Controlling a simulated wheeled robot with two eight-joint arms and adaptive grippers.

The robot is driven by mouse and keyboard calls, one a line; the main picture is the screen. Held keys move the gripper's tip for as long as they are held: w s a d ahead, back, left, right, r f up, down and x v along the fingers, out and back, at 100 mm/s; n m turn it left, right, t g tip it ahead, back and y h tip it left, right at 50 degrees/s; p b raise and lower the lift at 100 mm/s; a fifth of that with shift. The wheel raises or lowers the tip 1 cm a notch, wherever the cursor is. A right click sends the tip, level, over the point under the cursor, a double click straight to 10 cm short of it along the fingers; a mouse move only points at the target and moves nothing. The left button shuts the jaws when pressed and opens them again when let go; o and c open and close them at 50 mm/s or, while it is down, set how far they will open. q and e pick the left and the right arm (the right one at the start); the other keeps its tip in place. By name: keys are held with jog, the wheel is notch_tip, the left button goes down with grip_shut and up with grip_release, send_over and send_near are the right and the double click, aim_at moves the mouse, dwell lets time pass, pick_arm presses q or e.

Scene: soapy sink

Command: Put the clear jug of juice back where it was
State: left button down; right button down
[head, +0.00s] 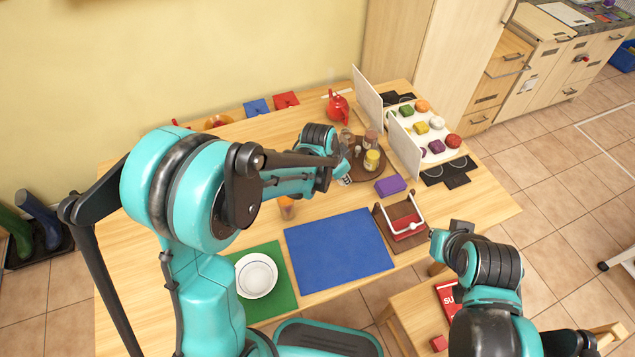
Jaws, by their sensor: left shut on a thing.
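My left gripper (345,171) is over the wooden table, at the left edge of the round brown tray (355,180). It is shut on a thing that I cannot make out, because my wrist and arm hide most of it. A small orange container (287,208), seemingly clear-walled, stands under my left forearm, behind the blue mat. The forearm covers its upper part, and I cannot tell whether it is the juice jug. My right gripper (449,234) is beside the table's right front edge, away from these things; its jaws are not clear.
Several jars, one with a yellow lid (372,159), stand on the round tray. A purple block (390,186), a brown caddy (402,222) and a red teapot (338,107) are nearby. The blue mat (338,252) is bare. A white plate (256,275) lies on a green mat (272,307).

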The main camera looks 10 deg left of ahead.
pick_arm(q)
jog(key=a+f+b, duration=0.1)
jog(key=a+f, duration=0.1)
jog(key=f, duration=0.1)
jog(key=w+a+f+b, duration=0.1)
jog(key=a+f, duration=0.1)
jog(key=a, duration=0.1)
jog(key=a+f+b, duration=0.1)
jog(key=a+f, duration=0.1)
jog(key=f, duration=0.1)
jog(key=shift+w+a+f+b, duration=0.15)
jog(key=shift+w+f+b, duration=0.05)
jog(key=shift+f+b, duration=0.15)
jog(key=shift+r, duration=0.1)
jog(key=shift+f, duration=0.2)
jog(key=c, duration=1.5)
grip_release()
jog(key=shift+c, duration=0.2)
jog(key=shift+r, duration=0.15)
